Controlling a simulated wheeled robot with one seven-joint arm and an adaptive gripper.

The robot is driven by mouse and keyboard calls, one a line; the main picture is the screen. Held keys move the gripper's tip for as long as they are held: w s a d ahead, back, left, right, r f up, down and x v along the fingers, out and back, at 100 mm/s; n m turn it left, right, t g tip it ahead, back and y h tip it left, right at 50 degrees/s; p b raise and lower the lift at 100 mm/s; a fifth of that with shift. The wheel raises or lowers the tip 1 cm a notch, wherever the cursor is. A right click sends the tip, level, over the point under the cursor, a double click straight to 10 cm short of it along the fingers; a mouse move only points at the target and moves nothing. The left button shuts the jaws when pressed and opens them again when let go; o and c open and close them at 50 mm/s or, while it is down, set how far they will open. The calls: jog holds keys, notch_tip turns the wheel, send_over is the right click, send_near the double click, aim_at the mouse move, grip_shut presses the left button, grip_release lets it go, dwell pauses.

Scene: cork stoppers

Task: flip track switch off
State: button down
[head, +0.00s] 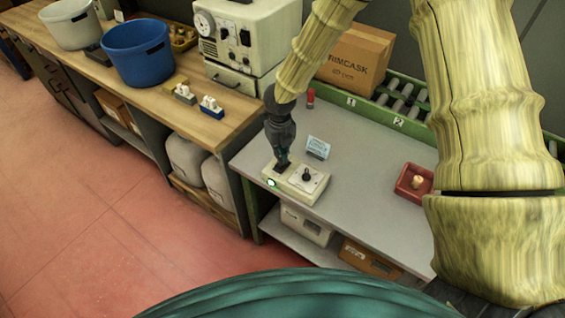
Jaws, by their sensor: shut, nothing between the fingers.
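A cream control box (310,197) sits near the front left edge of the grey table. Its white top plate holds a dark switch knob (307,174). A green light (272,183) glows on its front left. My gripper (283,166) points down over the box's left part, shut and empty, at or very near its top surface. Whether the fingertips touch it is hard to tell. The gripper hides part of the box's left top, and whatever control is under it is not clear.
A small sign (318,147) stands just behind the box. A red tray (413,183) with a cork stands to the right. A cardboard box (356,56) and roller conveyor (403,103) line the back. The grey table's (365,215) front middle is clear.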

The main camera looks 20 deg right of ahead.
jog(key=shift+f+b, duration=0.85)
jog(key=shift+f, duration=0.75)
dwell(1.4)
jog(key=shift+r, duration=0.15)
jog(key=shift+r+p, duration=2.6)
jog(key=shift+r, duration=0.75)
